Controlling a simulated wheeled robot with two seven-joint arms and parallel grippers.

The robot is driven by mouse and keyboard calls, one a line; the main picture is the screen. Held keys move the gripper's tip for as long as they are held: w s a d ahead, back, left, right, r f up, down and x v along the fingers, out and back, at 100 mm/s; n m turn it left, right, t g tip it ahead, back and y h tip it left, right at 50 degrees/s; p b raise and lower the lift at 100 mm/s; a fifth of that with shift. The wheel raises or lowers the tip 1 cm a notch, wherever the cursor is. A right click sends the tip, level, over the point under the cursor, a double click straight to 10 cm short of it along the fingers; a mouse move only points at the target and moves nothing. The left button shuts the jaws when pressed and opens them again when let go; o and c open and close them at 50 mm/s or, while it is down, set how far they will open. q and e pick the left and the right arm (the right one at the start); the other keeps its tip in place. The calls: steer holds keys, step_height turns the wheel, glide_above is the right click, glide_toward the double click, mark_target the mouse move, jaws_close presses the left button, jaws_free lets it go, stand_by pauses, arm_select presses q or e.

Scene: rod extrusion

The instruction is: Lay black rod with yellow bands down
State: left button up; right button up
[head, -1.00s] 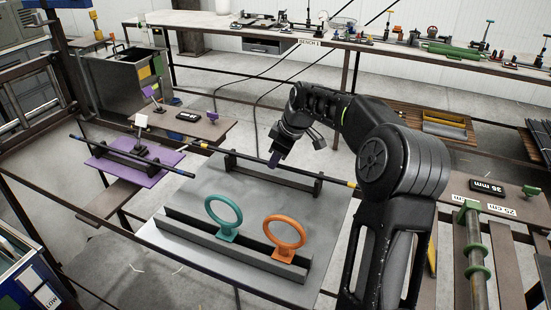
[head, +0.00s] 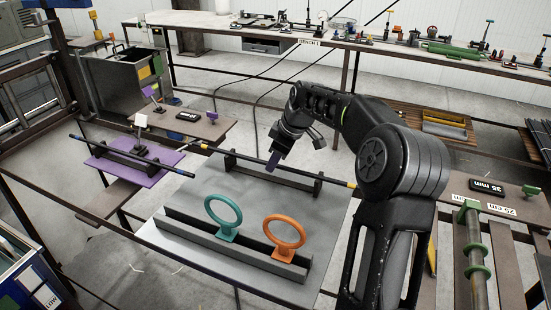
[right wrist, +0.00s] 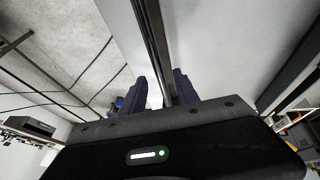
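The black rod with yellow bands (head: 247,157) lies across two dark upright supports on a grey board (head: 335,215). One yellow band shows near its left end, another near its right end beside my arm. My right gripper (head: 274,161), with purple fingers, is at the rod's middle, between the supports. In the right wrist view the rod (right wrist: 152,45) runs between the two fingers (right wrist: 157,90). The fingers are apart, with a gap visible between the rod and the left finger. My left gripper is not in view.
A channel with a teal ring (head: 223,217) and an orange ring (head: 285,237) stands at the front of the grey board. A blue-banded black rod (head: 120,150) rests over a purple board (head: 133,171) at left. A green-ringed rod (head: 475,245) is at right.

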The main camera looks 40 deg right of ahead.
steer(key=shift+r, duration=0.1)
steer(key=b+v, duration=0.1)
steer(key=v, duration=0.6)
steer(key=shift+r, duration=0.3)
steer(key=shift+s, duration=0.1)
stand_by(0.6)
